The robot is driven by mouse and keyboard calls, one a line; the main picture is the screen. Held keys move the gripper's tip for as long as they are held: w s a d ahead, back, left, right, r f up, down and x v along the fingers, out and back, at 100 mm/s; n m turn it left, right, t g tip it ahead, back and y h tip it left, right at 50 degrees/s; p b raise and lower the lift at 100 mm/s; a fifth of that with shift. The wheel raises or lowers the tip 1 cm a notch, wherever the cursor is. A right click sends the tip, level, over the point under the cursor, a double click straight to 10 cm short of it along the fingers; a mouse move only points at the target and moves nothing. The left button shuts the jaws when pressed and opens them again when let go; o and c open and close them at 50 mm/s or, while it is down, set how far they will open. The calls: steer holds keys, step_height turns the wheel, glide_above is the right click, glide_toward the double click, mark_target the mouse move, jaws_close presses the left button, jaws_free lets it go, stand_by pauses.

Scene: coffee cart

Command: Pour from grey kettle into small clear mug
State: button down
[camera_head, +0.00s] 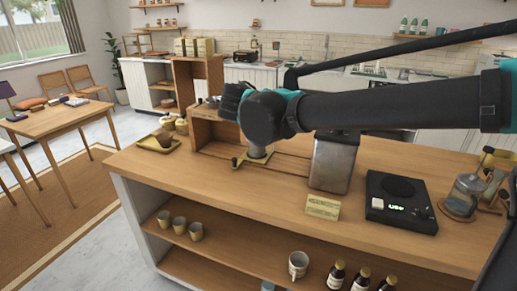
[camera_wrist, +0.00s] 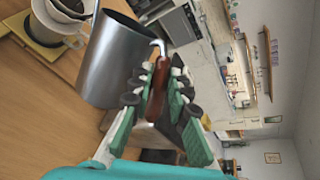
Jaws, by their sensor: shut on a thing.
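In the wrist view my gripper (camera_wrist: 162,72) is shut on the brown handle of the grey kettle (camera_wrist: 112,62), a metallic cylinder. The kettle appears turned sideways in this rotated view; I cannot tell its true tilt or whether anything is flowing. In the head view my gripper (camera_head: 236,103) is over the wooden counter's left part, and my arm hides most of what it holds. A white dripper (camera_wrist: 55,22) on a yellow stand shows beside the kettle in the wrist view. I cannot pick out the small clear mug with certainty.
A silver box-shaped container (camera_head: 334,163), a black scale (camera_head: 401,203) and a glass pot (camera_head: 464,193) stand on the counter (camera_head: 240,207) to the right. A small tan card (camera_head: 322,207) stands near its front. A wooden tray (camera_head: 157,144) lies left. Cups and bottles sit on the shelf below.

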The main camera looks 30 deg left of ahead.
steer(key=shift+f, duration=0.1)
steer(key=shift+s+d+f+m+t, duration=0.15)
steer(key=shift+d+f+m, duration=0.05)
steer(key=shift+f, duration=0.25)
steer(key=shift+s+d+f+m+t, duration=0.1)
steer(key=shift+d+f+m+t, duration=0.1)
steer(key=shift+f, duration=0.25)
stand_by(0.4)
steer(key=shift+w+a+r, duration=0.15)
steer(key=shift+r, duration=0.3)
steer(key=shift+r, duration=0.1)
stand_by(0.3)
steer(key=shift+w+a+r+n, duration=0.1)
steer(key=shift+a+r+n, duration=0.1)
steer(key=shift+r+n, duration=0.1)
steer(key=shift+r+g, duration=0.2)
steer(key=shift+g, duration=0.25)
stand_by(1.4)
steer(key=shift+s+d+f+t, duration=0.1)
steer(key=shift+d+f+t, duration=0.1)
steer(key=shift+f, duration=0.25)
steer(key=shift+s+d+f+t, duration=0.1)
steer(key=shift+f+t, duration=0.1)
steer(key=shift+f, duration=0.25)
steer(key=shift+r, duration=0.15)
